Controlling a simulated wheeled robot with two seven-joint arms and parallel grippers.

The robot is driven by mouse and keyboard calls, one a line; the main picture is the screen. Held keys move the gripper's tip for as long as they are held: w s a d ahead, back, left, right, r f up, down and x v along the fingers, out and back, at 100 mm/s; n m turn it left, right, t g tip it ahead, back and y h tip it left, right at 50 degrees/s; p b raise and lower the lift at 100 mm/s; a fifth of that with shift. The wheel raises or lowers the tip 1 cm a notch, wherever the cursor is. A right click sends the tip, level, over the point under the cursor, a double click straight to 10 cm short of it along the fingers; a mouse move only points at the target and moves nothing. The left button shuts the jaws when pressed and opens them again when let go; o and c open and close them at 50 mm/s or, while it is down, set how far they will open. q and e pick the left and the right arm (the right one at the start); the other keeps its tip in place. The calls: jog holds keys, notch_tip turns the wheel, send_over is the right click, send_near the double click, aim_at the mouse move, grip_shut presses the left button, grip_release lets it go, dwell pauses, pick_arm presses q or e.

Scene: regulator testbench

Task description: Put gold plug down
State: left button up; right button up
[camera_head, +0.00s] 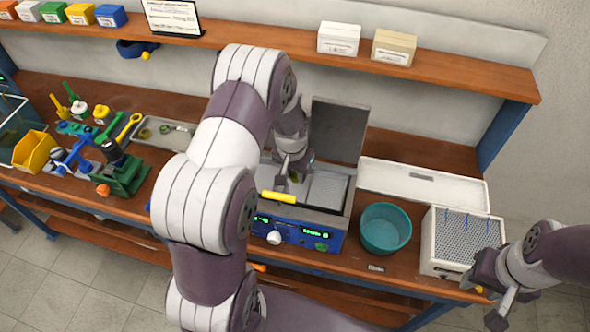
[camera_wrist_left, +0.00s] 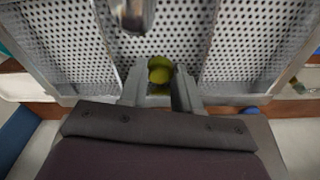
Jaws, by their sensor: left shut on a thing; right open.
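The gold plug (camera_wrist_left: 160,70) shows in the left wrist view as a small yellow-gold piece between the fingertips of my left gripper (camera_wrist_left: 158,92). The gripper is shut on it, just over a perforated metal basket (camera_wrist_left: 70,50) with dividers. Whether the plug touches the basket floor I cannot tell. In the head view my left gripper (camera_head: 286,178) reaches down into the open-lidded machine (camera_head: 310,236) with the blue front panel; the plug is hard to make out there. My right gripper (camera_head: 484,302) is open and empty at the lower right, near the perforated box.
A yellow handle (camera_head: 278,197) lies at the machine's front rim. Its lid (camera_head: 338,130) stands up behind. To the right are a teal bowl (camera_head: 385,228), a white tray (camera_head: 423,182) and a perforated box (camera_head: 463,240). A grey tray (camera_head: 165,133) and tools lie left.

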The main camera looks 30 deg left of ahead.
aim_at(293, 184)
pick_arm(q)
jog(key=shift+s+f, duration=0.1)
jog(key=shift+s, duration=0.05)
jog(key=shift+f, duration=0.15)
jog(key=o, duration=1.1)
jog(key=shift+c, duration=0.2)
jog(key=shift+w, duration=0.35)
notch_tip(293, 184, up, 12)
jog(key=s+b, duration=0.1)
jog(key=b, duration=0.1)
jog(key=shift+s+r+b, duration=0.25)
jog(key=shift+s+b, duration=0.1)
